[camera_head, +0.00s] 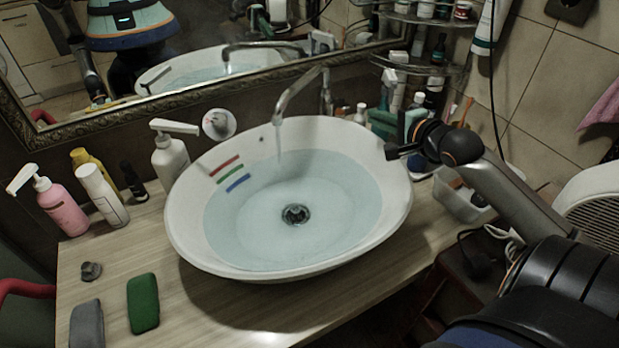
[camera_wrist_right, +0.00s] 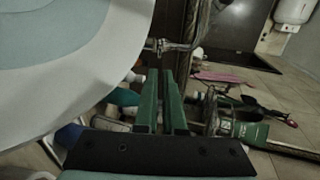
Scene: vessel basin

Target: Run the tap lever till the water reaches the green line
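The white basin (camera_head: 185,225) holds clear water (camera_head: 330,215). Red (camera_head: 224,163), green (camera_head: 229,173) and blue (camera_head: 238,183) lines mark its left inner wall. The water's edge lies close to the green and blue lines; I cannot tell exactly which it touches. A thin stream falls from the chrome tap spout (camera_head: 295,92). The tap lever (camera_head: 326,92) appears upright right of the spout. My right gripper (camera_head: 389,151) is beside the basin's right rim, apart from the lever. Its green fingers (camera_wrist_right: 160,95) look closed with nothing between them. My left gripper is out of view.
Bottles stand left of the basin, including a pink pump bottle (camera_head: 62,205) and a white pump bottle (camera_head: 170,158). A green block (camera_head: 143,303) and grey block (camera_head: 87,324) lie at the counter's front left. Bottles and a shelf (camera_head: 420,66) crowd the back right.

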